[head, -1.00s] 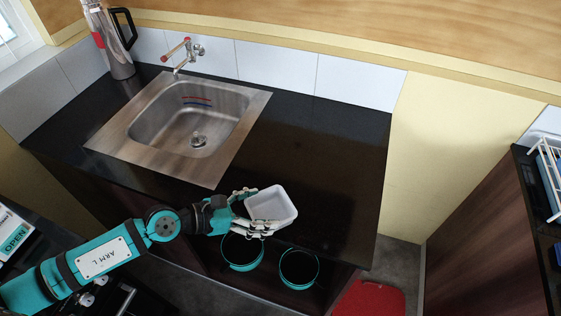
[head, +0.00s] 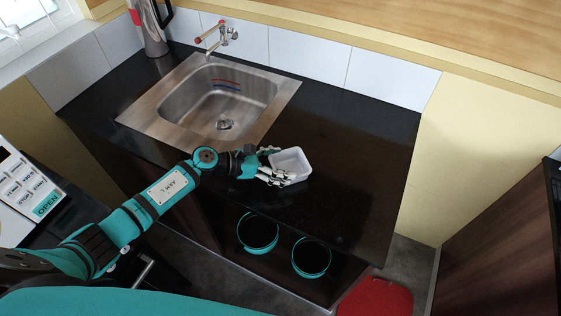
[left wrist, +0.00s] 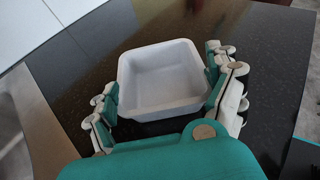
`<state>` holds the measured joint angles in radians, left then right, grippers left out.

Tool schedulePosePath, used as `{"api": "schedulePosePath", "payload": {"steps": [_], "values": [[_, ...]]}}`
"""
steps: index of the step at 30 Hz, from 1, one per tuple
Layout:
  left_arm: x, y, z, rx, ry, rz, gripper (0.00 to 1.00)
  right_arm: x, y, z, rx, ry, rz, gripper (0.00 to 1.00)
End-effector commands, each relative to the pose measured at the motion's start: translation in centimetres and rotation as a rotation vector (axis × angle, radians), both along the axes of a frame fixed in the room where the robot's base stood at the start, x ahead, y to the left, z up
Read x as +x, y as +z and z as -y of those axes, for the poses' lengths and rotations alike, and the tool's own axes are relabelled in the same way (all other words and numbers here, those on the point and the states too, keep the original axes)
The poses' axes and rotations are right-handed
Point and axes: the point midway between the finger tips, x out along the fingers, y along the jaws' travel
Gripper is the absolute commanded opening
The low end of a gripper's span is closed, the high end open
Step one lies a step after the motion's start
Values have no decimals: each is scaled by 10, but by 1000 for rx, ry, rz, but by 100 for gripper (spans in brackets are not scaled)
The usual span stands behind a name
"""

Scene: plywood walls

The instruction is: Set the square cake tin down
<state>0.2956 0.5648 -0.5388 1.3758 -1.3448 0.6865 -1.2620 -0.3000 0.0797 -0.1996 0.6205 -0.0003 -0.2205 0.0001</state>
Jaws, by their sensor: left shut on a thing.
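The square cake tin (head: 291,163) is a small, white, open-topped square tin with an empty inside. My left gripper (head: 276,168) is shut on it, and it sits over the black counter to the right of the sink. In the left wrist view the tin (left wrist: 163,80) is between the fingers of my left gripper (left wrist: 165,92), gripped at its left and right sides, and looks about level. I cannot tell whether its base touches the counter. My right gripper is not in view.
The black counter (head: 345,150) is clear to the right of and behind the tin. A steel sink (head: 222,100) with a tap (head: 215,40) is to the left. A steel jug (head: 148,28) stands at the back left. A red object (head: 375,298) lies on the floor.

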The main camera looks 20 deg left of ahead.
Motion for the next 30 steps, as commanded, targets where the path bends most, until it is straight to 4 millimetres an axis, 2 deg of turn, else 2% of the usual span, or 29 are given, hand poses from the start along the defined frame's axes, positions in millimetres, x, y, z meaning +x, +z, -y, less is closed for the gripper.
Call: {"api": "schedulePosePath", "payload": {"steps": [8,9,11,21,26,30], "values": [[0,-3,0,0,0,0,54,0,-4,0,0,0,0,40],[0,-2,0,0,0,0,93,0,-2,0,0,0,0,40],[0,-2,0,0,0,0,100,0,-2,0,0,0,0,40],[-1,1,-2,1,0,-1,100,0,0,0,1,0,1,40],[-13,6,-20,4,0,0,100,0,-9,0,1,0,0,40],[-28,16,-45,5,0,-1,100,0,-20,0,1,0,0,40]]}}
